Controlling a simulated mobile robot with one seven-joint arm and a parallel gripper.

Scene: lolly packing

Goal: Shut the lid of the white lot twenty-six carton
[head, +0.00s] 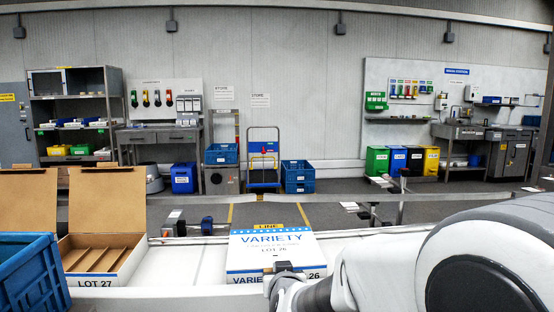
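The white lot 26 carton (250,256) stands on the white work surface in front of me. Its lid lies down over the top, with VARIETY and LOT 26 printed on it in blue. Whether the lid's front edge is fully seated cannot be told. My gripper (284,268) is at the carton's front edge, right of its middle, and covers part of the front print. It looks close to or touching the lid edge. Its fingers are too small and hidden to tell open from shut.
A lot 27 carton (100,281) with its brown lid upright and empty dividers stands at left. Another raised brown lid (34,200) and a blue crate (28,275) are beside it. White surface (187,262) between the cartons is clear. My arm fills the lower right.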

